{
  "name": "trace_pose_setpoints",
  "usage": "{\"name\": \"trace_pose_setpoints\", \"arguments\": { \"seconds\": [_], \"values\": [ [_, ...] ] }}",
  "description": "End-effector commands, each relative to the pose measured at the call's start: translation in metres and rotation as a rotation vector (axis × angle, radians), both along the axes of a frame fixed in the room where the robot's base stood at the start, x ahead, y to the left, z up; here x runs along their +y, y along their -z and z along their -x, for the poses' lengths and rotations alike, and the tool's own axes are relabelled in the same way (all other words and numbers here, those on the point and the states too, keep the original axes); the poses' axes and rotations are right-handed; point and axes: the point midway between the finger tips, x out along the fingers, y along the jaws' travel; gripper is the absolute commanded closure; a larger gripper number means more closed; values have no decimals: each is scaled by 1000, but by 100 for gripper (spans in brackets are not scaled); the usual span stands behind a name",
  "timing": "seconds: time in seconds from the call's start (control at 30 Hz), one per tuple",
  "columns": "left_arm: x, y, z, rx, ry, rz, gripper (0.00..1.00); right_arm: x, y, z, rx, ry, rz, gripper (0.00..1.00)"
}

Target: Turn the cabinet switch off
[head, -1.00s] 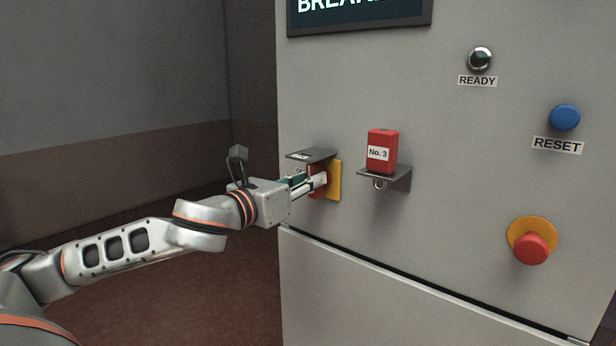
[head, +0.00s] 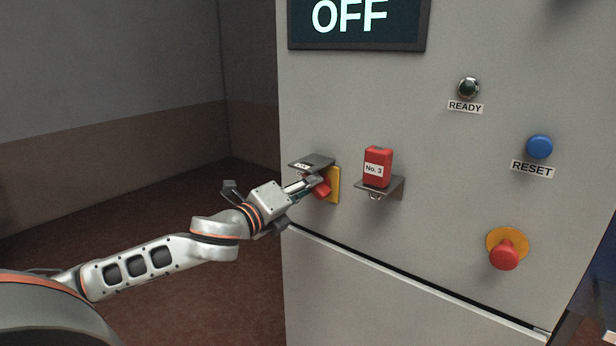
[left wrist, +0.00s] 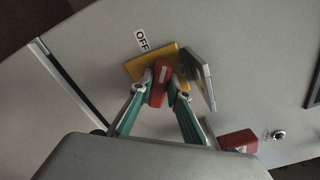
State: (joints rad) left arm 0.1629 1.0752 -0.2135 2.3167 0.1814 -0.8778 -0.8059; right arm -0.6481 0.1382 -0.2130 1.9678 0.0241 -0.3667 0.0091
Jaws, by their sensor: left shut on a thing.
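The cabinet switch has a red handle (head: 321,189) on a yellow plate (head: 335,184) on the cabinet front. My left gripper (head: 311,186) is shut on the red handle, which sits tilted in the head view. In the left wrist view the fingers of the left gripper (left wrist: 160,92) close on both sides of the red handle (left wrist: 159,84), in front of the yellow plate (left wrist: 140,68). An OFF label (left wrist: 142,40) is beside the plate. The display (head: 352,20) at the top reads OFF. My right gripper is not in view.
A red No. 3 padlock-like block (head: 377,168) stands on a bracket (head: 391,187) to the right. Farther right are the READY lamp (head: 468,88), blue RESET button (head: 540,147) and red mushroom button (head: 504,254).

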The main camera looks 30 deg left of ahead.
Motion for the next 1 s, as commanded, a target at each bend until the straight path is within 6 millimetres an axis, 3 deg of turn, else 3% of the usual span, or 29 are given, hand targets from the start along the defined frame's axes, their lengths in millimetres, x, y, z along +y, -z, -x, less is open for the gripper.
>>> {"name": "trace_pose_setpoints", "arguments": {
  "seconds": [0.3, 0.57, 1.0],
  "values": [
    [2, 1, 0, 26, -3, 291, 100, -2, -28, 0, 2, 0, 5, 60],
    [2, 3, 0, 38, -3, 468, 100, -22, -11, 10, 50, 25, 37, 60],
    [2, 5, 0, 48, -3, 594, 100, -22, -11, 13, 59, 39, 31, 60]
  ]
}}
